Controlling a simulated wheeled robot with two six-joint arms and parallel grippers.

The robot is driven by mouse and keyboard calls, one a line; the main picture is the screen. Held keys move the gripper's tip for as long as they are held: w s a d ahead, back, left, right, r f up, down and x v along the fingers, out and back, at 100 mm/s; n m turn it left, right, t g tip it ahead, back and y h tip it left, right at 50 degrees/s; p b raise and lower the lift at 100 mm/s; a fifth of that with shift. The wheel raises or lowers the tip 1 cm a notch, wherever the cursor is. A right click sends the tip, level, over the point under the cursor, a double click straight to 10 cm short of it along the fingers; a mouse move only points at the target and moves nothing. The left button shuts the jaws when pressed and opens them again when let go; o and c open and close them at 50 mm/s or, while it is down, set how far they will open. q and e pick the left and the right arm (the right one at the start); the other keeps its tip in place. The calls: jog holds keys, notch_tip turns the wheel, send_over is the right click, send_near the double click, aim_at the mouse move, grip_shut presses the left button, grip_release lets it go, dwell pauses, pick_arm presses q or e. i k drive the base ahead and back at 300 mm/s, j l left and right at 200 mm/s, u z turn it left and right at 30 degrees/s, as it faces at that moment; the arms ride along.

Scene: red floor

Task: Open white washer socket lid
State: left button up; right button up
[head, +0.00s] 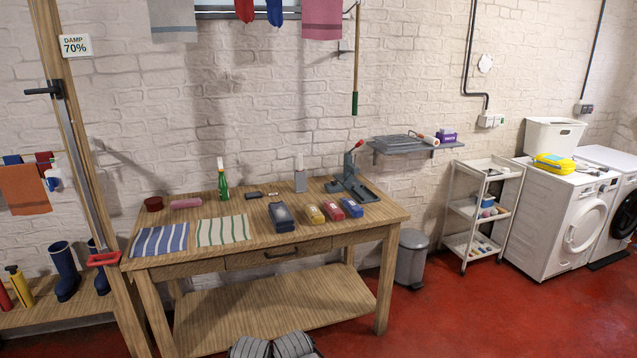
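A wall socket box (490,120) is on the white brick wall, above the white rolling cart and left of the white washer (571,232). A dark conduit runs up from it. A second socket box (584,108) is further right, above the other front-loading machine (622,205), with its own conduit.
A wooden workbench (290,243) with cloths, a bottle and several small items stands ahead. A grey bin (411,258) and the white cart (462,228) stand between it and the washer. Red floor (480,315) is clear in front of them. A wooden post is at left.

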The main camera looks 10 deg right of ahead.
aim_at(496, 119)
jog(key=i+l+z, duration=0.15)
jog(key=i+z, duration=0.8)
jog(key=i, duration=0.15)
jog(key=i+j+z, duration=0.3)
jog(key=i+z, duration=0.15)
jog(key=i+l+z, duration=0.2)
jog(key=i+z, duration=0.2)
jog(key=i, duration=0.2)
jog(key=i+z, duration=0.4)
jog(key=i, duration=0.25)
jog(key=i+j+z, duration=0.2)
jog(key=i+z, duration=0.15)
jog(key=i, duration=0.25)
jog(key=i+u, duration=0.15)
jog(key=i, duration=0.5)
jog(key=i+u, duration=0.2)
jog(key=i, duration=0.4)
jog(key=i+l+u, duration=0.15)
jog(key=i, duration=0.5)
jog(key=i+u, duration=0.25)
jog(key=i, duration=0.3)
jog(key=i+l+u, duration=0.2)
jog(key=i, duration=0.3)
jog(key=i+l+u, duration=0.25)
jog(key=i, duration=0.3)
